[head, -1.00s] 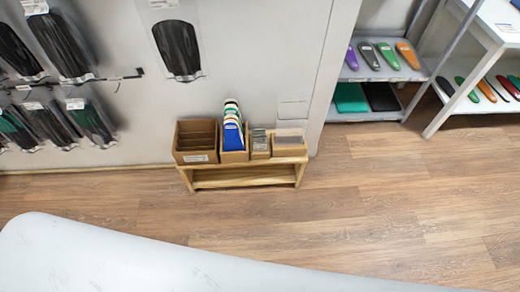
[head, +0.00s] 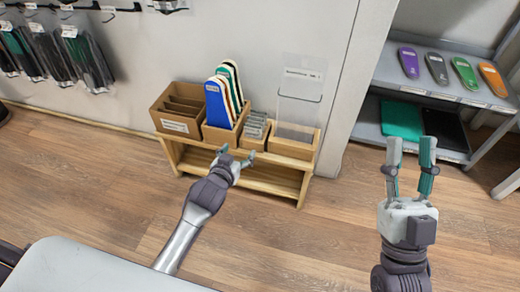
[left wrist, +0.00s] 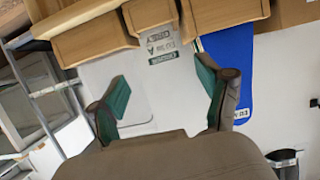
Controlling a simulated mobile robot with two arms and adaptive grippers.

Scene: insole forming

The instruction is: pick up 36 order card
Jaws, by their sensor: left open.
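The grey order cards (head: 256,126) stand in a small wooden box on a low wooden stand, and I cannot read a number 36 on any one in the head view. In the left wrist view, their printed face (left wrist: 161,44) shows between wooden boxes, its text inverted and blurred. My left gripper (head: 232,157) is open and empty, in front of the stand, below and left of the card box. In the left wrist view its fingers (left wrist: 165,95) are spread below the cards. My right gripper (head: 411,145) is open and empty, raised at the right, away from the cards.
Blue and other coloured insoles (head: 218,105) stand in a box left of the cards. A divided box (head: 178,125) is further left. A box with a clear upright panel (head: 298,95) is right. A shelf unit (head: 440,75) holds insoles. The floor in front is clear.

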